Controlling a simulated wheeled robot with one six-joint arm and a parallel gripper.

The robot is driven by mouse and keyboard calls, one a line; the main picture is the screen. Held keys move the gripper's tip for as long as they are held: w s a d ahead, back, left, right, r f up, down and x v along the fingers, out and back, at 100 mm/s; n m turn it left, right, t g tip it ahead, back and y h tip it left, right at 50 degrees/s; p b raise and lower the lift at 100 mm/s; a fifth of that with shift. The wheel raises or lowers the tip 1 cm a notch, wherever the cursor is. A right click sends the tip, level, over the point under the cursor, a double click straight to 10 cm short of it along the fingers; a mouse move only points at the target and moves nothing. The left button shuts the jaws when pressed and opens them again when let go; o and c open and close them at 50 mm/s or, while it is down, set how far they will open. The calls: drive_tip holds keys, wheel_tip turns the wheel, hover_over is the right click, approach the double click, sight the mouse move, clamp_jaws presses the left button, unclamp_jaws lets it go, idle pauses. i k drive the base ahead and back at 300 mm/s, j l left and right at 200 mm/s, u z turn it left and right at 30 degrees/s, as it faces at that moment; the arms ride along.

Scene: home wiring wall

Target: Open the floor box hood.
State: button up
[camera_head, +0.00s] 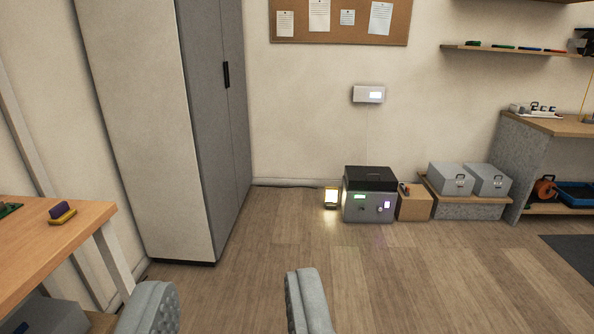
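The floor box (369,207) is a grey box on the floor against the far wall, right of centre. Its hood (370,179) is dark, with a handle on top, and looks shut. The front of the box has a lit green display, a dark round knob and a small purple-white light. My gripper (227,310) is at the bottom of the view, its two grey padded fingers wide apart with nothing between them. It is far from the box, with open floor between.
A tall cabinet (160,125) stands on the left, and a wooden table (50,250) is at lower left. A small lit lamp (331,197) is left of the box, a cardboard-brown box (414,203) right of it. Grey cases (451,179) sit on a low bench. The middle floor is clear.

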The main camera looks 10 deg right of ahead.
sight(355, 177)
drive_tip(key=i+l+z, duration=0.3)
drive_tip(key=i, duration=0.55)
drive_tip(key=i+z, duration=0.35)
drive_tip(key=i, duration=0.5)
drive_tip(key=i+u, duration=0.15)
drive_tip(key=i, duration=0.4)
drive_tip(key=i+l+u, duration=0.1)
drive_tip(key=i, duration=0.5)
drive_tip(key=i+l+u, duration=0.15)
drive_tip(key=i, duration=0.4)
drive_tip(key=i+l+u, duration=0.15)
drive_tip(key=i, duration=0.15)
drive_tip(key=i+l+u, duration=0.2)
drive_tip(key=i, duration=0.15)
